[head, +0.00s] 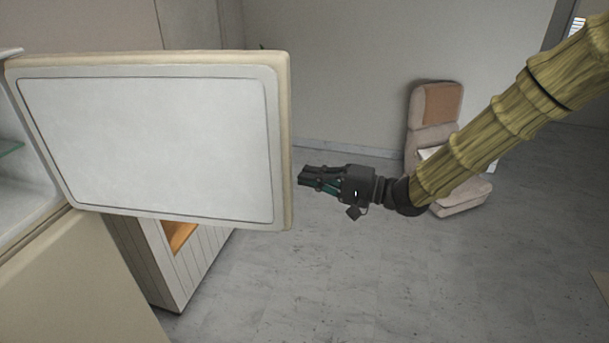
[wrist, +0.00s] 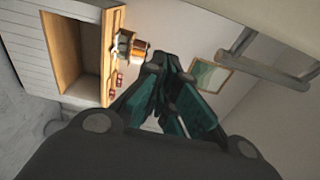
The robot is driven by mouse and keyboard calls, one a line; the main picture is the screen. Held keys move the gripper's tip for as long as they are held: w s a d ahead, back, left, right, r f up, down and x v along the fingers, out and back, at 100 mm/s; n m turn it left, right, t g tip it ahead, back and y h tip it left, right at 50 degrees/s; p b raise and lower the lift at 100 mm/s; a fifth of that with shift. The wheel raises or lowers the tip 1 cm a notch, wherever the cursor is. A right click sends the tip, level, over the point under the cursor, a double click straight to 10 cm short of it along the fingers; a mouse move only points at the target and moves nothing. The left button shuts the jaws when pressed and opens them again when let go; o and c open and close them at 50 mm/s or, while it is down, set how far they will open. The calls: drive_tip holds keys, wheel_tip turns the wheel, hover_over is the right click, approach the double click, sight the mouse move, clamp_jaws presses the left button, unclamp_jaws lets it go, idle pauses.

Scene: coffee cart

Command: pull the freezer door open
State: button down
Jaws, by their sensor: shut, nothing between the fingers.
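The freezer door (head: 150,145) stands swung wide open at the left in the head view, its pale inner panel facing me. The open freezer compartment (head: 25,190) shows at the far left edge, with part of a shelf in it. My gripper (head: 302,176) is just right of the door's free edge, pointing left. It is shut and empty. Whether it touches the door cannot be told. In the wrist view my gripper's fingers (wrist: 172,70) come together at the tips with nothing between them.
A white slatted cabinet (head: 175,265) with an open wooden recess stands below and behind the door. In the wrist view, a copper-coloured pot (wrist: 133,48) is near that cabinet (wrist: 75,60). A beige armchair (head: 440,115) stands at the back. The grey floor (head: 330,270) is clear.

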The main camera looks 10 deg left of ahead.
drive_tip(key=s+b+v, duration=0.2)
drive_tip(key=v, duration=0.7)
drive_tip(key=s+d+f+m+t+h, duration=0.1)
drive_tip(key=s+d+f+h, duration=0.15)
drive_tip(key=f, duration=0.85)
drive_tip(key=s+d+f+t+h, duration=0.15)
drive_tip(key=f+h, duration=0.25)
drive_tip(key=f, duration=0.7)
drive_tip(key=s+d+f+m+h, duration=0.1)
drive_tip(key=s+f+h, duration=0.15)
drive_tip(key=f, duration=0.75)
drive_tip(key=s+d+f+n+g+h, duration=0.1)
drive_tip(key=s+d+f, duration=0.3)
drive_tip(key=s, duration=0.5)
drive_tip(key=s+d+f+n+g+h, duration=0.2)
drive_tip(key=s+d+f+g+h, duration=0.1)
drive_tip(key=s+f, duration=0.5)
drive_tip(key=s+d+f+n+g+h, duration=0.1)
drive_tip(key=s+d+f+g+h, duration=0.2)
drive_tip(key=s, duration=0.9)
drive_tip(key=d+f+h, duration=0.1)
drive_tip(key=d+f, duration=0.2)
drive_tip(key=d, duration=0.1)
drive_tip(key=shift+f, duration=0.15)
drive_tip(key=shift+d, duration=0.15)
